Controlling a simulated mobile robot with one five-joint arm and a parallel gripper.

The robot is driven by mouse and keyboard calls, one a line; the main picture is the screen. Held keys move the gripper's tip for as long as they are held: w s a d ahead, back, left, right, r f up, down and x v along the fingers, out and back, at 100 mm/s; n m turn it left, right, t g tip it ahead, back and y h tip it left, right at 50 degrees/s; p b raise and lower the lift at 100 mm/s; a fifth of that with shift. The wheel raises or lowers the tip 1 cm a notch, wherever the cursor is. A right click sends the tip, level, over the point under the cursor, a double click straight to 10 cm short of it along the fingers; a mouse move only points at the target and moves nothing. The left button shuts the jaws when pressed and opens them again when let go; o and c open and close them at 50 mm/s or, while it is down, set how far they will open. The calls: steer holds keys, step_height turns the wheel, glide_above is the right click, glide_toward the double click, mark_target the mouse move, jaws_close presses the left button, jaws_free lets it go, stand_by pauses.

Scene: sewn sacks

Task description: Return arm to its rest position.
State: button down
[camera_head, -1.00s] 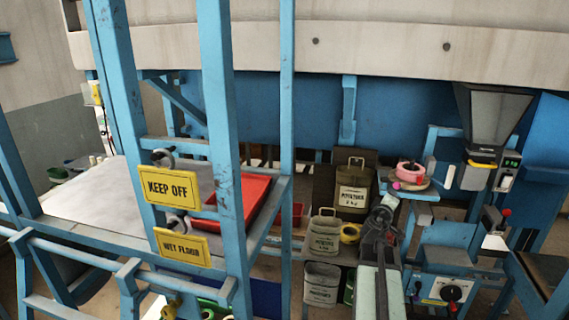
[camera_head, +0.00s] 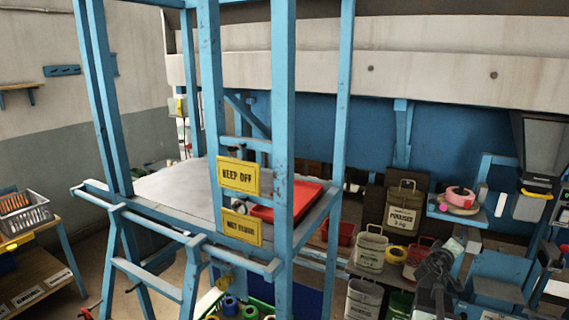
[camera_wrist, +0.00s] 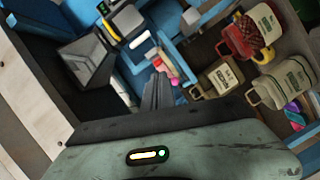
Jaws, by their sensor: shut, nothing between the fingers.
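My gripper (camera_head: 432,262) is at the lower right in the head view, dark grey and small, in front of the shelf of sacks. In the wrist view the fingers of my gripper (camera_wrist: 158,88) lie close together, shut with nothing held. The grey-green part of my own arm fills the bottom of the wrist view. The fingertips are apart from the sacks as far as I can see.
Sewn sacks, one labelled potatoes (camera_head: 403,210) and a pale one (camera_head: 370,248), stand left of my gripper. A blue frame with a keep off sign (camera_head: 238,176) and a red tray (camera_head: 287,200) stands mid-view.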

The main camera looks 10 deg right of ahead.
steer(key=w+a+f+m+g+y+b, duration=0.1)
steer(key=a+f+m+g+y+b, duration=0.15)
steer(key=a+f, duration=0.85)
steer(key=w+a+f+m+g+y+b, duration=0.1)
steer(key=a+f+g+y+b, duration=0.2)
steer(key=a+f, duration=0.8)
steer(key=s+a+f+g+y+b, duration=0.1)
steer(key=s+a+f+y, duration=0.1)
steer(key=a, duration=0.8)
steer(key=s+a+f+n+g+y, duration=0.1)
steer(key=s+a+f+y, duration=0.2)
steer(key=a, duration=0.8)
steer(key=s+a+f+g+y+b, duration=0.1)
steer(key=s+a+f+y, duration=0.1)
steer(key=a, duration=0.8)
steer(key=shift+s+a+f+y+b, duration=0.2)
steer(key=shift+s+y+b, duration=0.15)
steer(key=shift+s+y, duration=0.4)
steer(key=shift+d+n, duration=0.1)
steer(key=shift+n, duration=0.15)
